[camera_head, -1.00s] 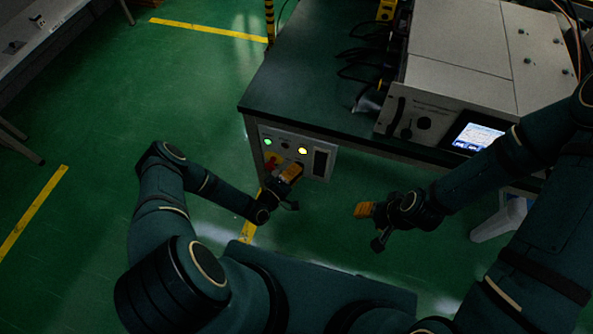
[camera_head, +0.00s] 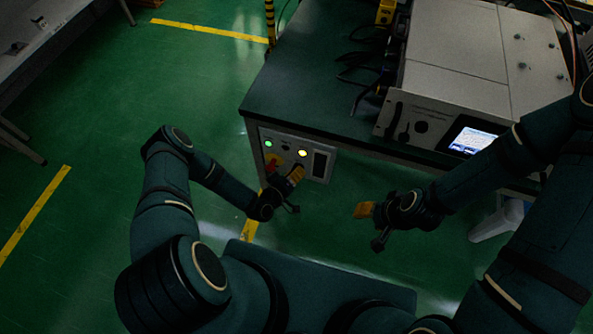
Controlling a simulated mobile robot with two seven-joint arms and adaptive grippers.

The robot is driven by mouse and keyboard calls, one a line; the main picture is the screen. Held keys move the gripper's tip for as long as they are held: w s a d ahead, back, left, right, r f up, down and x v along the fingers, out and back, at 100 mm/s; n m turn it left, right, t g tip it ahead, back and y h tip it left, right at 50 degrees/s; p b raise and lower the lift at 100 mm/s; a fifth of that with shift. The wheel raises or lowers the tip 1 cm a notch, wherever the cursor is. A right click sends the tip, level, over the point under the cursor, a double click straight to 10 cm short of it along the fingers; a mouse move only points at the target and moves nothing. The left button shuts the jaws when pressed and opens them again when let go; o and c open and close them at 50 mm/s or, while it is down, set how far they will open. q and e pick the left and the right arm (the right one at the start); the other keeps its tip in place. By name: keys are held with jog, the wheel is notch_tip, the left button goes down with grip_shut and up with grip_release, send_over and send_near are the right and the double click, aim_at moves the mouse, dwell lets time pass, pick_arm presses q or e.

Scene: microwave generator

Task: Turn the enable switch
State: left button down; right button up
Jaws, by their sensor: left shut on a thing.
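A light grey control panel (camera_head: 308,180) is set in the front of the dark bench (camera_head: 318,98). It has a green lamp (camera_head: 268,143), a yellow-white lit lamp (camera_head: 302,153) and a dark rectangular display (camera_head: 320,164). A red and yellow part (camera_head: 271,160) shows at the panel's left. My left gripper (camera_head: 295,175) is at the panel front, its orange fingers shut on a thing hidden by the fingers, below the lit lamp. The enable switch cannot be made out. My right gripper (camera_head: 364,210) is in free air right of the panel, and its finger gap cannot be made out.
A grey generator unit (camera_head: 452,70) with a lit screen (camera_head: 473,140) stands on the bench. Black cables (camera_head: 358,68) lie left of it. A white stool-like thing (camera_head: 497,222) is at the lower right. Green floor is clear to the left.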

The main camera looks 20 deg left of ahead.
pick_arm(q)
jog(key=m+y+p, duration=0.1)
jog(key=m+p, duration=0.1)
jog(key=m, duration=0.1)
jog(key=shift+d+r+g+y, duration=0.1)
jog(key=shift+r+g+y, duration=0.1)
jog(key=shift+g+y, duration=0.15)
jog(key=shift+w+f+m+g+y+p, duration=0.1)
jog(key=shift+m+g+y+p, duration=0.15)
jog(key=shift+m+y+p, duration=1)
jog(key=shift+m, duration=0.25)
jog(key=c, duration=1)
grip_release()
jog(key=shift+f, duration=0.1)
jog(key=v, duration=1.2)
jog(key=shift+a, duration=0.2)
